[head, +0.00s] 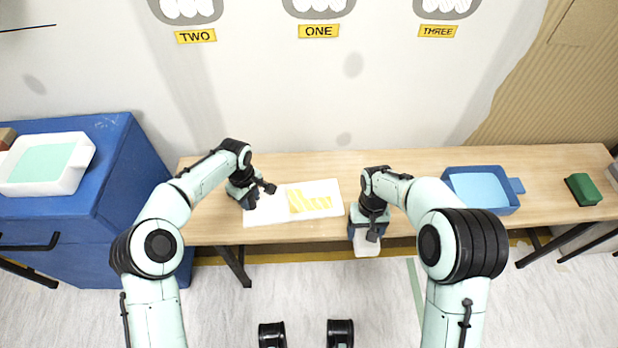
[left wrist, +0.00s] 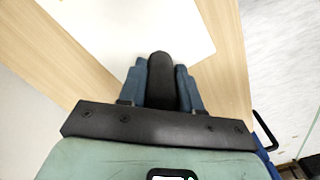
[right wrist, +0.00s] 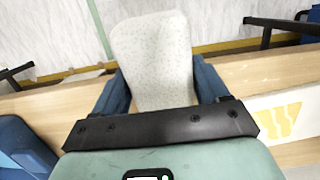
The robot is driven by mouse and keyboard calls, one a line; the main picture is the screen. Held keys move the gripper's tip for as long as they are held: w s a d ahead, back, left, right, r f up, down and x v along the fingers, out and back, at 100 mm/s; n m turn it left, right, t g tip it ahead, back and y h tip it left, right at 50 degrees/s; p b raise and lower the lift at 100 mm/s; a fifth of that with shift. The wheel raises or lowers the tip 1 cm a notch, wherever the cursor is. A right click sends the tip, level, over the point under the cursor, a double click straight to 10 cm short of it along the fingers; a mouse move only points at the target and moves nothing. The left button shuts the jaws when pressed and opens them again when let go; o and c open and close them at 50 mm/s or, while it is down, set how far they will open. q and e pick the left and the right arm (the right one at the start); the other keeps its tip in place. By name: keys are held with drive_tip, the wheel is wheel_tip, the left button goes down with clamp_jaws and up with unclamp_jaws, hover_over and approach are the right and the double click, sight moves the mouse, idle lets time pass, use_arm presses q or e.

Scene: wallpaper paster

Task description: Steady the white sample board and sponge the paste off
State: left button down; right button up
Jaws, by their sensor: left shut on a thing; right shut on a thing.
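The white sample board (head: 265,214) lies on the wooden table, with yellow paste (head: 313,201) in slanted strokes on its right half. My left gripper (head: 250,200) is at the board's left end. It is shut on a dark rounded piece (left wrist: 162,80) over the board; I cannot tell if that piece belongs to the board. My right gripper (head: 369,228) is shut on a pale speckled sponge (right wrist: 153,55), right of the board and apart from it. The sponge shows in the head view (head: 367,246) at the table's front edge. The paste also shows in the right wrist view (right wrist: 283,120).
A blue tray (head: 513,206) stands on the table to the right, with a green block (head: 583,189) beyond it. A blue cabinet (head: 115,140) on the left carries a white tub (head: 78,176). The wall with number signs is behind the table (head: 420,160).

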drive_tip(key=o, duration=0.4)
drive_tip(key=c, duration=0.4)
drive_tip(key=shift+w+a+r, duration=0.1)
drive_tip(key=shift+w+a, duration=0.05)
drive_tip(key=shift+w, duration=0.2)
drive_tip(key=shift+n+t, duration=0.3)
drive_tip(key=shift+t, duration=0.2)
drive_tip(key=w+a+r, duration=0.1)
drive_tip(key=w+a, duration=0.1)
drive_tip(key=w, duration=0.1)
drive_tip(key=w+a+r, duration=0.1)
drive_tip(key=w+a, duration=0.2)
drive_tip(key=w+a+r, duration=0.1)
drive_tip(key=w+a, duration=0.2)
drive_tip(key=shift+a+r, duration=0.15)
drive_tip(key=shift+r, duration=0.2)
drive_tip(key=w+a+r, duration=0.1)
drive_tip(key=a+r, duration=0.1)
drive_tip(key=a, duration=0.4)
drive_tip(key=w+a+r, duration=0.2)
drive_tip(key=a+r, duration=0.1)
drive_tip(key=a, duration=0.3)
drive_tip(key=shift+r+t, duration=0.25)
drive_tip(key=shift+t, duration=0.15)
